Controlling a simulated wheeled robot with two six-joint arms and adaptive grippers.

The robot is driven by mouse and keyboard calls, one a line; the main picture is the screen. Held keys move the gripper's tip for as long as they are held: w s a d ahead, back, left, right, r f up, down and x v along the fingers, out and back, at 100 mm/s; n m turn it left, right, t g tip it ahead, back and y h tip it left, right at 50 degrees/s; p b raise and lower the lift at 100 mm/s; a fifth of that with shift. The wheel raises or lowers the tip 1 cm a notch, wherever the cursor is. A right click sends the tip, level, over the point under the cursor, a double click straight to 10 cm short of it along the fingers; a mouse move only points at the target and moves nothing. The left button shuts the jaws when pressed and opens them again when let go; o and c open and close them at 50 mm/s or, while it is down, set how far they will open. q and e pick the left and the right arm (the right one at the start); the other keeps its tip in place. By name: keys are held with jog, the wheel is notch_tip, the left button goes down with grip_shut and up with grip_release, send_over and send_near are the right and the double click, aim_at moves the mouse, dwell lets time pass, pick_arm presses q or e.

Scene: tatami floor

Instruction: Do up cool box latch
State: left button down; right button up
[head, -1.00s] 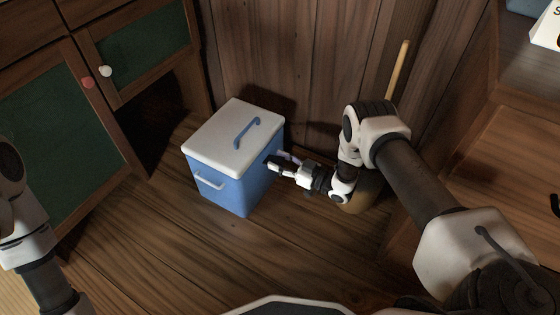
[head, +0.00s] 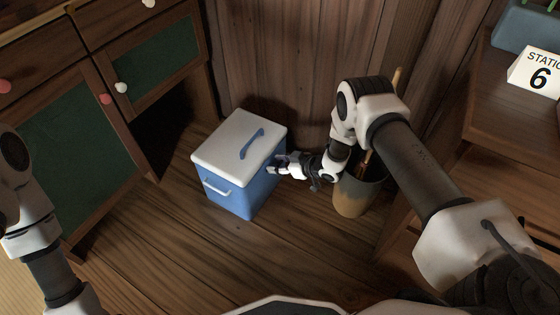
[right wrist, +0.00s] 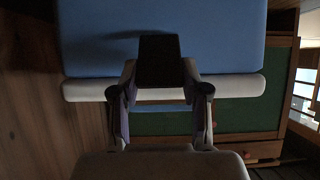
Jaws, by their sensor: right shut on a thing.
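The cool box (head: 228,192) stands upright on the floor, with a blue body, a white lid (head: 226,137) and a blue handle on top. The lid lies flat on the body. My right gripper (head: 280,164) is at the box's right side, near the lid's edge. In the right wrist view, the gripper (right wrist: 160,85) is shut on a dark latch (right wrist: 160,62) that lies across the box's white edge band. The latch is hard to make out in the head view, hidden by the fingers. My left arm shows at the left edge; its gripper is out of the picture.
Cabinets with green panels (head: 70,150) stand at the left, and a wooden wall is close behind the box. A bucket (head: 359,190) stands right of the box, partly behind my right arm. A desk with a number 6 sign (head: 538,75) is at the right. Floor in front is clear.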

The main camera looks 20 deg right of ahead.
jog(key=shift+w+a+r+g+h, duration=0.2)
jog(key=shift+g+h, duration=0.1)
jog(key=shift+g, duration=0.1)
jog(key=o, duration=1.1)
jog(key=shift+f, duration=0.1)
jog(key=shift+o, duration=0.2)
jog(key=shift+s+d, duration=0.1)
jog(key=v, duration=0.7)
jog(key=shift+s, duration=0.1)
